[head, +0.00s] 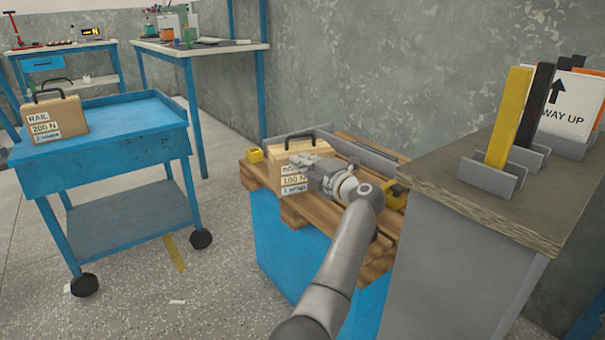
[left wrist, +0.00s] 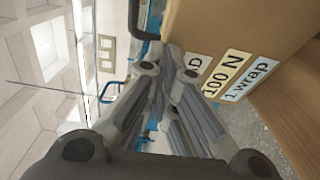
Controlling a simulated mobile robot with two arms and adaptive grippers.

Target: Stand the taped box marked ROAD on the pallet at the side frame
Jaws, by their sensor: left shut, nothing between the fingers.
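The tan box (head: 288,157) with a black handle stands upright on the wooden pallet (head: 292,212), toward its left part. Its labels read 100 N and 1 wrap; the name label is partly hidden by my gripper. In the left wrist view the box (left wrist: 240,28) fills the upper right, its name label ending in D. My left gripper (head: 305,166) is shut and empty, in front of the box's labelled face; whether it touches cannot be told. In the left wrist view its fingers (left wrist: 170,62) are together beside the box. A grey side frame (head: 362,153) runs along the pallet's back.
A blue cart (head: 110,150) at left holds a box marked RAIL (head: 56,117). Yellow blocks (head: 254,155) sit at pallet corners. The grey counter (head: 470,185) at right bears upright boards in holders (head: 492,177). Floor shows between cart and pallet.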

